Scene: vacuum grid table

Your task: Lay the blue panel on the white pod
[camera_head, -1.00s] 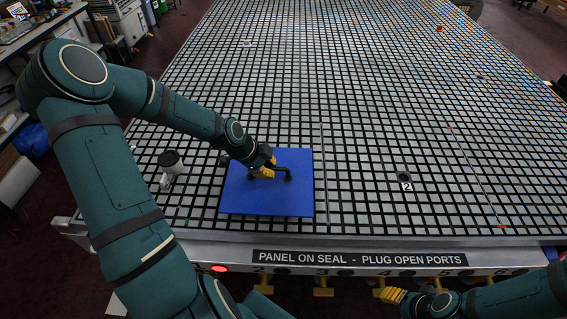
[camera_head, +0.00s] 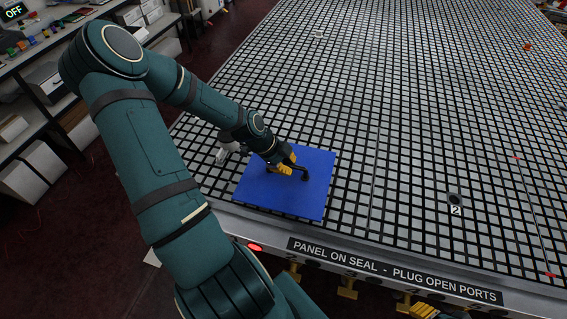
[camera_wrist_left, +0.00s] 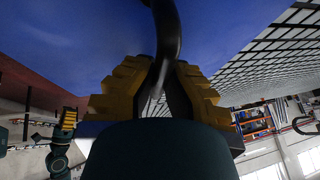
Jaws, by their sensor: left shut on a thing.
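The blue panel (camera_head: 290,198) is a flat square with a dark bent handle (camera_head: 304,175) on top, near the front left of the grid table. My left gripper (camera_head: 286,167) is shut on this handle; the left wrist view shows yellow fingers (camera_wrist_left: 158,88) closed around the dark bar, with the panel's blue face (camera_wrist_left: 75,30) beyond. A white piece that looks like the pod (camera_head: 226,148) stands just left of the panel, partly hidden by my left arm. Whether the panel touches the table is unclear. My right gripper (camera_head: 418,309) is cut off at the bottom edge, its fingers unclear.
The grid table (camera_head: 440,110) is mostly bare, with a dark port (camera_head: 455,199) marked 2 to the right. A small white piece (camera_head: 319,34) lies far back. A red light (camera_head: 254,247) sits on the front edge. Shelves and boxes stand at left.

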